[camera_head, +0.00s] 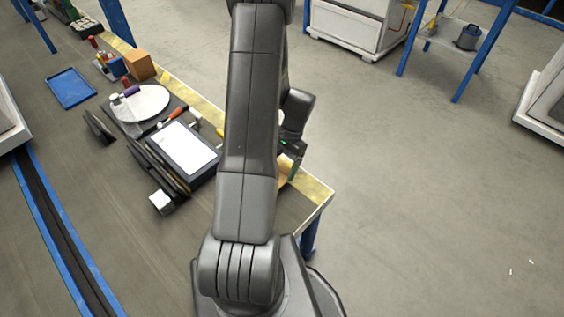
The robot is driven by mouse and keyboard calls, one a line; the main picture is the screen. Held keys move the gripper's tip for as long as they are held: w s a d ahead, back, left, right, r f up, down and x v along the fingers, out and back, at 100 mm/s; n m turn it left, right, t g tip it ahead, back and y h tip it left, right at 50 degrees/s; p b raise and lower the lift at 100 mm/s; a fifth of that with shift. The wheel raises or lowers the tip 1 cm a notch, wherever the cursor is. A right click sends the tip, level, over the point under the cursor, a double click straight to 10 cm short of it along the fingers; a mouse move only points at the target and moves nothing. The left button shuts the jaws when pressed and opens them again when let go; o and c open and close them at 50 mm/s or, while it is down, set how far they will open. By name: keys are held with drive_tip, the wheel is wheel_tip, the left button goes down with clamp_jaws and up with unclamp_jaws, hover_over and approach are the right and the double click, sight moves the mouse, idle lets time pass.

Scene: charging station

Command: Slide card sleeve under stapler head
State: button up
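I cannot make out a stapler or a card sleeve for certain in the head view. My gripper (292,170) is at the right edge of the workbench, partly hidden behind my own arm. Its fingers are small and dark, and I cannot tell whether they are open or shut. A tan piece (284,174) shows beside it, mostly covered by my arm; I cannot tell if the two touch.
A dark tray with a white sheet (183,149) lies left of my arm, with a red-handled tool (169,117) near it. Farther back are a round white plate (147,103), a brown box (139,65) and a blue tray (70,88). Open floor lies to the right.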

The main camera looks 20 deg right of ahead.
drive_tip(key=shift+s+a+f+b, duration=0.15)
drive_tip(key=shift+s+a, duration=0.2)
drive_tip(key=shift+a, duration=0.25)
drive_tip(key=shift+s+a+f+b, duration=0.15)
drive_tip(key=shift+s+a, duration=0.2)
drive_tip(key=shift+a, duration=0.25)
drive_tip(key=shift+w+d+r, duration=0.1)
drive_tip(key=shift+d, duration=0.05)
drive_tip(key=shift+w+d+r+p, duration=0.25)
drive_tip(key=shift+w+d, duration=0.25)
drive_tip(key=shift+d, duration=0.4)
drive_tip(key=shift+w+d+r+p, duration=0.2)
drive_tip(key=shift+w+d, duration=0.35)
drive_tip(key=shift+d, duration=0.3)
drive_tip(key=shift+w+d+r+p, duration=0.2)
drive_tip(key=shift+w+d, duration=0.3)
drive_tip(key=shift+d, duration=0.4)
drive_tip(key=shift+s+a+f, duration=0.2)
drive_tip(key=shift+s+a, duration=0.1)
drive_tip(key=shift+a, duration=0.25)
idle(0.6)
drive_tip(key=shift+s+a, duration=0.15)
drive_tip(key=shift+a, duration=0.1)
